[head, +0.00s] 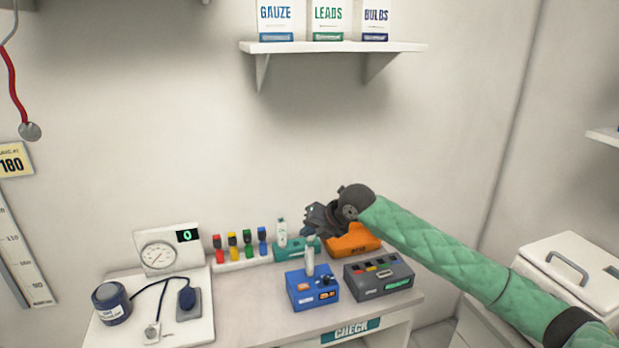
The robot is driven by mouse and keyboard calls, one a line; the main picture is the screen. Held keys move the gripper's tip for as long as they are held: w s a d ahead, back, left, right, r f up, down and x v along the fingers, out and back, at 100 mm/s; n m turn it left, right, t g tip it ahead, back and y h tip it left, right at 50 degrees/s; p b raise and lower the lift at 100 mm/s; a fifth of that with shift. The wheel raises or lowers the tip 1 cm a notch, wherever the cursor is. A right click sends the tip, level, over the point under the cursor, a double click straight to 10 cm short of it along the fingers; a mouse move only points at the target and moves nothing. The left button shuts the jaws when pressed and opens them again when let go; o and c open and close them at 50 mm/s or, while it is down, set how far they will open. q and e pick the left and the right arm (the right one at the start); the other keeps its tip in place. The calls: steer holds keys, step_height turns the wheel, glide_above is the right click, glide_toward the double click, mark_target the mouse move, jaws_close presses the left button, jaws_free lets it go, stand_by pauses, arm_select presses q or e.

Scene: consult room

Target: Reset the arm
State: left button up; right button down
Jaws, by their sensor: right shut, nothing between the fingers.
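My right arm, in a green quilted sleeve, reaches in from the lower right. My right gripper (312,219) is dark, shut and empty. In the picture it shows above the blue box and in front of the orange box, pointing left; I cannot tell its exact height over the counter. My left gripper is not in view.
The counter (254,318) holds a gauge unit (167,248), a cuff (111,303), a rack of coloured items (240,262), a teal holder (292,252), a blue box (311,290), an orange box (352,241) and a grey box (379,278). A shelf (330,47) hangs above. The wall between is clear.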

steer(key=s+f+m, duration=1.5)
steer(key=s+f, duration=0.2)
steer(key=s, duration=0.2)
steer(key=s+d+f+m+g+h, duration=0.1)
steer(key=s+d+f+m+h, duration=0.4)
steer(key=s+d+m, duration=0.75)
steer(key=s+d+f+m+g+h, duration=0.15)
steer(key=s+d+f+m, duration=0.65)
steer(key=s, duration=0.8)
steer(key=s+d+f+b+x, duration=0.1)
steer(key=s+x, duration=0.1)
steer(key=x, duration=1.1)
steer(key=s+d+b+x, duration=0.2)
steer(key=x, duration=1.1)
arm_select(q)
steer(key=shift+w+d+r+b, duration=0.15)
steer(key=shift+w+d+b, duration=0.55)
steer(key=shift+b, duration=0.25)
arm_select(e)
steer(key=s+f, duration=0.4)
steer(key=f, duration=0.8)
steer(key=s+a+f+n, duration=0.1)
steer(key=s+f, duration=0.3)
steer(key=f, duration=0.9)
steer(key=shift+f+g+h, duration=0.15)
steer(key=shift+g+h, duration=0.2)
steer(key=shift+g, duration=0.1)
steer(key=shift+s+a, duration=0.1)
steer(key=shift+a, duration=0.1)
